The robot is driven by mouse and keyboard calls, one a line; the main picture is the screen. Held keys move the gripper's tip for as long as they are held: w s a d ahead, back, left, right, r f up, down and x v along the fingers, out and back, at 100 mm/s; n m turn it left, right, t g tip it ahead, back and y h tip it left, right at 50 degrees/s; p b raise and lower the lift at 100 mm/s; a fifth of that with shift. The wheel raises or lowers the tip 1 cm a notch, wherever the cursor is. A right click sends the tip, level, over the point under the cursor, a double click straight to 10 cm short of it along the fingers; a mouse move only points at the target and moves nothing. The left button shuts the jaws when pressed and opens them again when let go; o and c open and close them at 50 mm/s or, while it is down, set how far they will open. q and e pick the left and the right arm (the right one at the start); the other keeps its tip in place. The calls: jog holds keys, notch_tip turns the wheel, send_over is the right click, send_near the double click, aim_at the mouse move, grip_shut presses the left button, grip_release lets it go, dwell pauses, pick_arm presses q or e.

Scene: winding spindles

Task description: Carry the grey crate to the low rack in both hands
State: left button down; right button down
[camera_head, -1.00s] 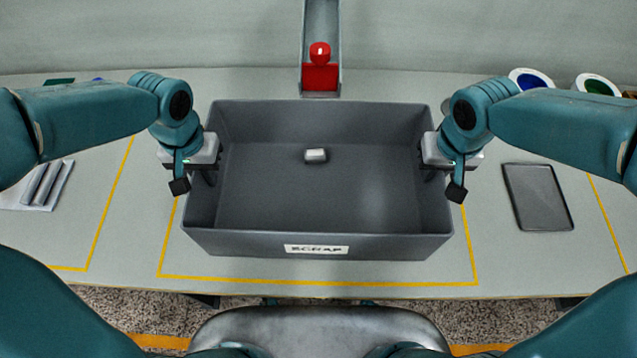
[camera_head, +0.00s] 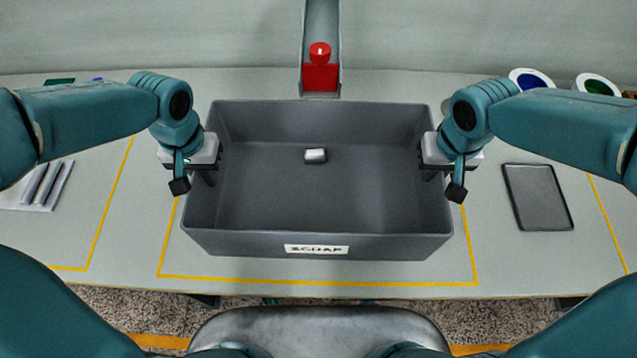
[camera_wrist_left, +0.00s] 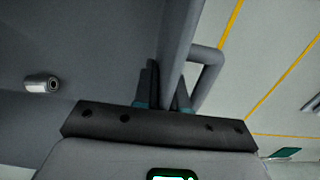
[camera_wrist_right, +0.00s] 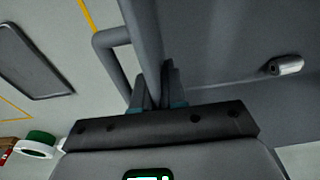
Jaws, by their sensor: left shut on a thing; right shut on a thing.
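The grey crate (camera_head: 320,243) is in the middle of the head view, over the bench inside a yellow outline, with a label on its front wall. A small light-grey cylinder (camera_head: 316,156) lies on its floor; it also shows in the left wrist view (camera_wrist_left: 41,84) and the right wrist view (camera_wrist_right: 285,66). My left gripper (camera_head: 212,165) is shut on the crate's left wall, its fingers either side of the rim beside the handle. My right gripper (camera_head: 428,165) is shut likewise on the right wall. The low rack is not recognisable in these views.
A red object (camera_head: 320,70) sits at the foot of a grey chute behind the crate. A dark tray (camera_head: 538,196) lies to the right, and several grey rods (camera_head: 45,184) lie to the left. Spools (camera_head: 530,80) stand at the back right.

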pick_arm(q)
jog(key=shift+w+r, duration=0.1)
pick_arm(e)
jog(key=shift+w+r, duration=0.1)
